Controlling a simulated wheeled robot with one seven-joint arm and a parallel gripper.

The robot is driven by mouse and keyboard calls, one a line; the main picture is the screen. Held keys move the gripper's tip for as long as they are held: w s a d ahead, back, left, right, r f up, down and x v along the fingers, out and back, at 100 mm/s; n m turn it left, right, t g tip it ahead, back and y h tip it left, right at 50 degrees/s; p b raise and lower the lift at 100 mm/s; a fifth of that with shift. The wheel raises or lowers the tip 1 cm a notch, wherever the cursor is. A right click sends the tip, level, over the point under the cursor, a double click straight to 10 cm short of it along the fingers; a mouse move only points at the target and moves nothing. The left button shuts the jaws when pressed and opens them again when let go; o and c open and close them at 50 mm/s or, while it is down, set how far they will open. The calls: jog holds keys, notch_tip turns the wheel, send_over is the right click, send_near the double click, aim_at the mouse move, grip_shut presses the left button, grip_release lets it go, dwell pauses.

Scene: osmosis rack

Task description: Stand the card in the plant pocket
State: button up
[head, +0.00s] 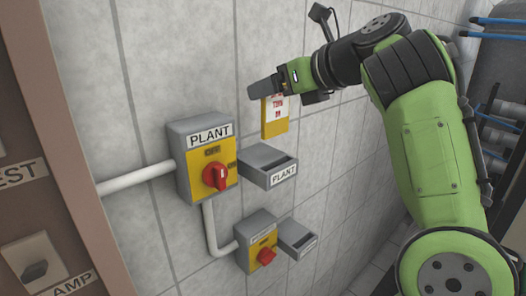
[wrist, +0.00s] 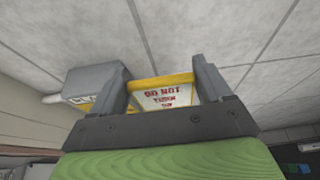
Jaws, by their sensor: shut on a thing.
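The card (head: 275,117) is yellow with a white panel and red lettering. My gripper (head: 265,90) is shut on its upper part, and the card hangs down from the fingers. In the wrist view the card (wrist: 163,96) shows between the two fingers (wrist: 160,88), reading "DO NOT TURN" with a further word too small to be sure of. The plant pocket (head: 268,165) is a grey open-topped box on the wall labelled PLANT. The card hangs above the pocket, apart from it. The pocket's inside is mostly hidden.
The PLANT switch box (head: 203,158) with a red knob sits just left of the pocket. A second switch box (head: 257,243) and smaller pocket (head: 298,239) are below. A brown frame (head: 65,130) stands at left, blue-ended pipes (head: 497,35) at right. Bare tiled wall surrounds the card.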

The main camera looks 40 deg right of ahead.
aim_at(276, 131)
jog(key=f, duration=0.1)
jog(key=s+f+b, duration=0.1)
jog(key=f, duration=0.2)
jog(key=shift+s+a+f+b, duration=0.3)
jog(key=shift+s+b, duration=0.05)
jog(key=shift+b, duration=0.05)
jog(key=f, duration=0.1)
jog(key=f+b, duration=0.1)
jog(key=f, duration=0.1)
jog(key=w+f, duration=0.1)
jog(key=shift+d+f+b, duration=0.2)
jog(key=shift+d+b, duration=0.1)
jog(key=shift+b, duration=0.05)
jog(key=shift+s+a+r, duration=0.15)
jog(key=shift+s+a, duration=0.05)
jog(key=o, duration=1)
jog(key=shift+w+d, duration=0.1)
jog(key=shift+r+p, duration=0.15)
jog(key=shift+p, duration=0.15)
jog(key=v, duration=1.2)
